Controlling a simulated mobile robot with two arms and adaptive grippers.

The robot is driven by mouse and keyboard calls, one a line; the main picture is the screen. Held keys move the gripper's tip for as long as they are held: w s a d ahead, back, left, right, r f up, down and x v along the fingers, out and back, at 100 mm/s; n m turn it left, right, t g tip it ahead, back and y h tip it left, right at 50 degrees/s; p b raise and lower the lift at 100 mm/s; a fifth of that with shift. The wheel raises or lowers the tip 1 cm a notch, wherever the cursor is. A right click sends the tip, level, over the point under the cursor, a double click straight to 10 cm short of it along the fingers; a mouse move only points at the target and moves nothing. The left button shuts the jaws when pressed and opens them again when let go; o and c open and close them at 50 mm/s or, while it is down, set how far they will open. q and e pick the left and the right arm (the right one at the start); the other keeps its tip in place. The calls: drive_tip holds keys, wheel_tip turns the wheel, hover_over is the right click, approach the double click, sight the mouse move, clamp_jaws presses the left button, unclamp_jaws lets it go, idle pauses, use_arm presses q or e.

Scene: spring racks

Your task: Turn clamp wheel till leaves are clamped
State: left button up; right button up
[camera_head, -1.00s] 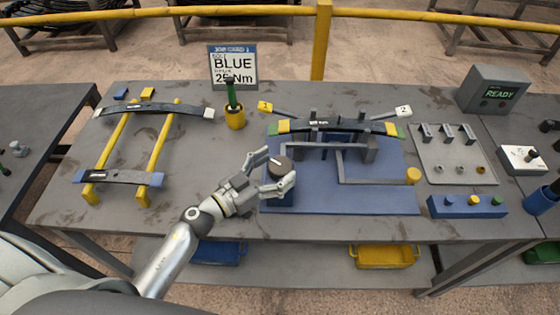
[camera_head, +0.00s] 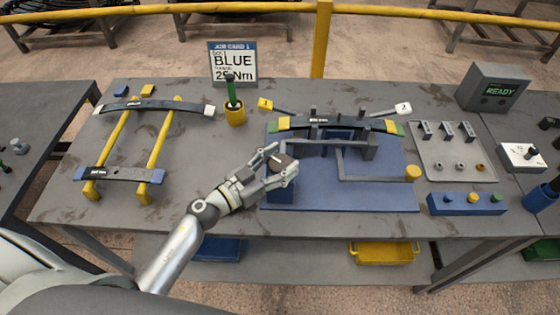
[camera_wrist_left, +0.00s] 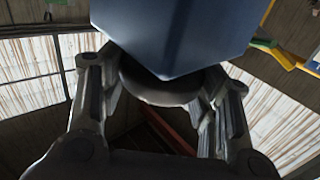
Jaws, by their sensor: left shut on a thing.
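The clamp wheel (camera_head: 282,163) is a dark round knob with a pale mark on top, on a blue block (camera_head: 279,196) at the front left of the blue fixture base (camera_head: 340,194). My left gripper (camera_head: 280,162) is shut on the wheel, a finger on each side. The curved dark leaves (camera_head: 335,124), with yellow, blue and green marks, lie across the fixture. My right gripper is not in view.
A yellow-tipped lever (camera_head: 412,173) is at the fixture's front right. A rack with yellow rails (camera_head: 116,140) holds other leaves at the left. A sign (camera_head: 232,62), a green-handled tool in a yellow cup (camera_head: 235,116) and a parts tray (camera_head: 455,155) stand nearby.

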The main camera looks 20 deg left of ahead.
use_arm(q)
drive_tip(key=shift+m+h, duration=0.3)
drive_tip(key=shift+h, duration=0.1)
drive_tip(key=shift+a+m+g+h, duration=0.1)
drive_tip(key=shift+m+g+h, duration=0.9)
drive_tip(key=shift+g+h, duration=0.1)
drive_tip(key=m+g+h, duration=0.1)
drive_tip(key=m+g+h+b, duration=0.1)
drive_tip(key=g, duration=0.1)
drive_tip(key=shift+w+f+m+h, duration=0.1)
drive_tip(key=shift+f+m+h, duration=0.05)
drive_tip(key=shift+m+h, duration=0.15)
drive_tip(key=m+g+h+b, duration=0.2)
drive_tip(key=m+g+b, duration=0.2)
drive_tip(key=g, duration=0.2)
drive_tip(key=shift+m+g+h+b, duration=0.4)
drive_tip(key=shift+m+g+b, duration=0.5)
drive_tip(key=shift+g+b, duration=0.6)
drive_tip(key=o, duration=1)
